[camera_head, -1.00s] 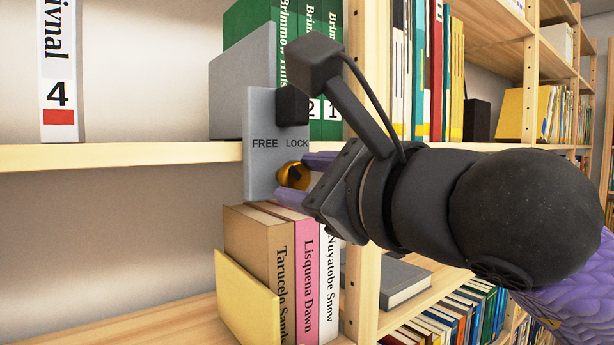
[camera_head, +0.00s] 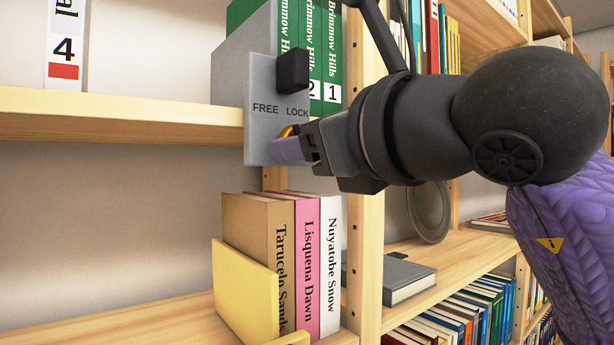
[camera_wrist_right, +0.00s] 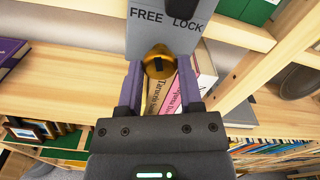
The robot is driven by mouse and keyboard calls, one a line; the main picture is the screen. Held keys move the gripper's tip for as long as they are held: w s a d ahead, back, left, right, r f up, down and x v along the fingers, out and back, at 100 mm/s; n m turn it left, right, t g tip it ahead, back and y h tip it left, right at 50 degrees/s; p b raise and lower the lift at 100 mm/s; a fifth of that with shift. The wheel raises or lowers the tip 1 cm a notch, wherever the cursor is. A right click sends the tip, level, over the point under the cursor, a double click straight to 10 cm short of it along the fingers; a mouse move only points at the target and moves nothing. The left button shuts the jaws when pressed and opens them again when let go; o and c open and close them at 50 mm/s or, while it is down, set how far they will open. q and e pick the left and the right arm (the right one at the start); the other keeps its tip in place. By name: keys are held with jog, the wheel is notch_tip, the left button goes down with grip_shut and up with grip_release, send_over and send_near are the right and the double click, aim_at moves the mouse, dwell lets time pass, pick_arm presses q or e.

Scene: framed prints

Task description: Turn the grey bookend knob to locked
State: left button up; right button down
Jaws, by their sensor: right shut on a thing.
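The grey bookend (camera_head: 262,140) stands at the shelf edge, with the words FREE and LOCK on its front plate; the plate also shows in the right wrist view (camera_wrist_right: 140,45). Its brass knob (camera_wrist_right: 158,64) sits below the words, with a dark mark on its face. In the head view only a sliver of the knob (camera_head: 287,131) shows past my fingers. My right gripper (camera_wrist_right: 159,72) is shut on the knob, one purple finger on each side; it comes in from the right in the head view (camera_head: 290,144). Where the knob points is hard to tell. My left gripper is not in view.
A black block (camera_head: 293,71) sticks out of the plate above the words. Green books (camera_head: 322,50) stand behind the bookend. Below are brown, pink and white books (camera_head: 307,265) with a yellow bookend (camera_head: 245,290). A wooden upright (camera_head: 368,250) stands right of them.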

jog(key=shift+m+b, duration=4.1)
jog(key=shift+m, duration=2.4)
jog(key=shift+c, duration=1.3)
grip_release()
jog(key=b+v, duration=0.3)
jog(key=v, duration=0.7)
